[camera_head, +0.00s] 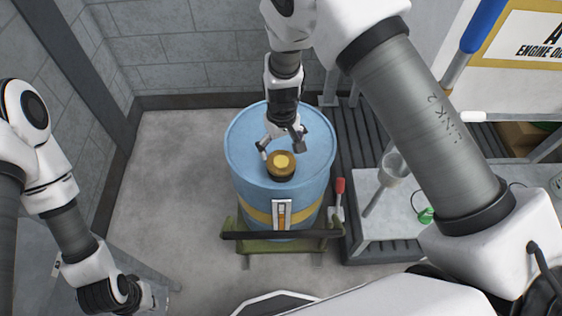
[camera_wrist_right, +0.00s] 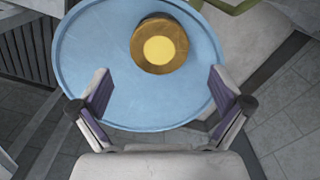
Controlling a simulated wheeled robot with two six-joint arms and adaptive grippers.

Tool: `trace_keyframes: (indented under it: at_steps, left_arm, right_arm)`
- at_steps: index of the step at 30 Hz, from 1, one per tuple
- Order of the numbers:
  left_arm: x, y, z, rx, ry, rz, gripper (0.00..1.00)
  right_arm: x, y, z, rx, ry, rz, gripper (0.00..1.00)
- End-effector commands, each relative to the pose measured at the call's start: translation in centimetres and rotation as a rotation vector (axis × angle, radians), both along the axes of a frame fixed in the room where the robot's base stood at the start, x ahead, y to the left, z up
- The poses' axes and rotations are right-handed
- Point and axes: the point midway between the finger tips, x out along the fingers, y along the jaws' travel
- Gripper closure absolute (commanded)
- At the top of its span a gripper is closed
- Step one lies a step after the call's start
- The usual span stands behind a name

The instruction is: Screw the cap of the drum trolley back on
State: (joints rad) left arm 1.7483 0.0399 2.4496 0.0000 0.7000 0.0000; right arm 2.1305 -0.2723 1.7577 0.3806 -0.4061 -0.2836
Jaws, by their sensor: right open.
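A blue drum (camera_head: 240,160) with a yellow band stands on a green trolley (camera_head: 290,245) in the middle of the head view. A brass-coloured cap (camera_head: 281,166) with a yellow top sits on the drum's top near its front edge. In the right wrist view the cap (camera_wrist_right: 159,45) lies beyond the fingertips. My right gripper (camera_head: 282,146) is over the drum top, just behind the cap. Its fingers (camera_wrist_right: 161,90) are spread apart and hold nothing. Whether the cap is seated on threads is hidden. My left arm hangs at the lower left; its gripper fingers are not clearly visible.
A grey bench (camera_head: 385,235) stands right of the drum, with a funnel (camera_head: 394,167) and a small green item (camera_head: 427,215). A red-handled lever (camera_head: 340,187) rises beside the drum. Grey walls are behind and left. The floor (camera_head: 180,190) left of the drum is clear.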

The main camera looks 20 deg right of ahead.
Motion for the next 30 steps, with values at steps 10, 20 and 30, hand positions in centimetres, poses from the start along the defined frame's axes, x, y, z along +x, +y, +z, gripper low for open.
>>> trace_keyframes:
  at_steps: [10,20,30]
  left_arm:
    - [0.1,0.0,0.0,0.0,-0.002,0.0,1.0]
    - [0.1,0.0,0.0,0.0,-0.001,0.0,1.0]
    - [0.0,0.0,0.0,0.0,-0.001,0.0,1.0]
  right_arm:
    - [0.6,0.0,-3.4,0.002,-0.019,-0.003,0.0]
    - [0.7,0.0,-7.2,0.002,-0.024,-0.003,0.0]
    - [0.7,0.0,-7.2,0.002,-0.024,-0.003,0.5]
